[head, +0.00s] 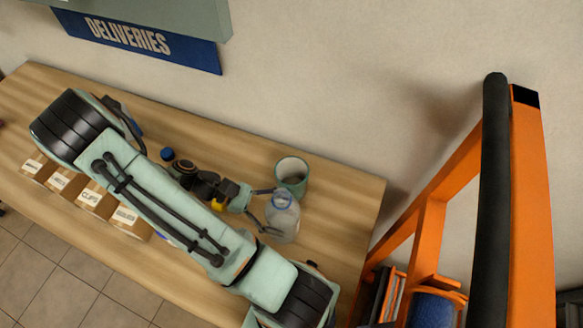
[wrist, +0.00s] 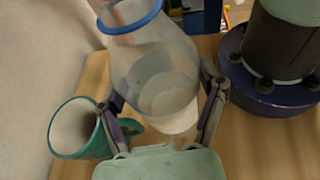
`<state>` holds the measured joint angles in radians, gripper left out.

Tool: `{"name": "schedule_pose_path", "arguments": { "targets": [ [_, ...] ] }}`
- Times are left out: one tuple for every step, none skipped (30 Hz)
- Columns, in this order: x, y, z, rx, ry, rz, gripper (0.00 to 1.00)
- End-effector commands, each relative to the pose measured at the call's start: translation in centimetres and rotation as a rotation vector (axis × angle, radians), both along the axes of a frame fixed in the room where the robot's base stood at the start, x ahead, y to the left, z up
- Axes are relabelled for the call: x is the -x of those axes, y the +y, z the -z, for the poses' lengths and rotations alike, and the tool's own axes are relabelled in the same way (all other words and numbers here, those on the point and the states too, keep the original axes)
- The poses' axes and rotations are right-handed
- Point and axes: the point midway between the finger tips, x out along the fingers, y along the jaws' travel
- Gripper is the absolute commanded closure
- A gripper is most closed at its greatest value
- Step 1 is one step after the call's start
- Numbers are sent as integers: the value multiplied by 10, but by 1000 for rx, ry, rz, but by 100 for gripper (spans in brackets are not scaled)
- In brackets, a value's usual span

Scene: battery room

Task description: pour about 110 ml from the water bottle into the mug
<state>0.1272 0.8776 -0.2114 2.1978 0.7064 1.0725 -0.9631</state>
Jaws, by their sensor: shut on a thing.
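The water bottle (head: 284,222) is clear with a blue ring at its neck. My gripper (head: 277,211) is shut on its sides, with one finger on each side in the wrist view (wrist: 163,92). In the wrist view the bottle (wrist: 155,72) leans toward the upper left; its height above the table and its water level are unclear. The green mug (head: 292,172) stands upright on the table just behind the bottle. It shows at lower left in the wrist view (wrist: 72,128), its handle near the left finger. Its bottom is not clearly visible.
The wooden table (head: 345,190) has free room right of the mug. Several labelled cardboard boxes (head: 92,199) line its front left edge, partly behind my arm. An orange frame (head: 535,200) stands at the right, beyond the table.

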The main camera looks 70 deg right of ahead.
Motion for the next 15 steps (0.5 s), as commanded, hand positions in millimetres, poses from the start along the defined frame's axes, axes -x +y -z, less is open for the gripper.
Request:
{"name": "schedule_pose_path", "arguments": {
  "targets": [
    [12,-8,1,-1,7,-55,70],
    [17,-13,3,-1,7,-90,70],
    [24,-19,4,-2,6,-134,70],
    [29,-23,4,-2,6,-164,70],
    [33,-27,5,-1,6,-194,70],
    [38,-31,6,-1,6,-232,70],
    [41,-34,7,-2,5,-258,70],
    [44,-37,9,-2,7,-284,70],
    [46,-40,11,-3,6,-314,70],
    [47,-42,13,-3,6,-336,70],
    [48,-43,15,-2,5,-354,70],
    [49,-45,17,0,3,-375,70],
    [50,-46,19,-1,3,-386,70],
    [50,-46,21,-1,2,-397,70],
    [51,-47,22,-2,1,-406,70]
  ]
}}
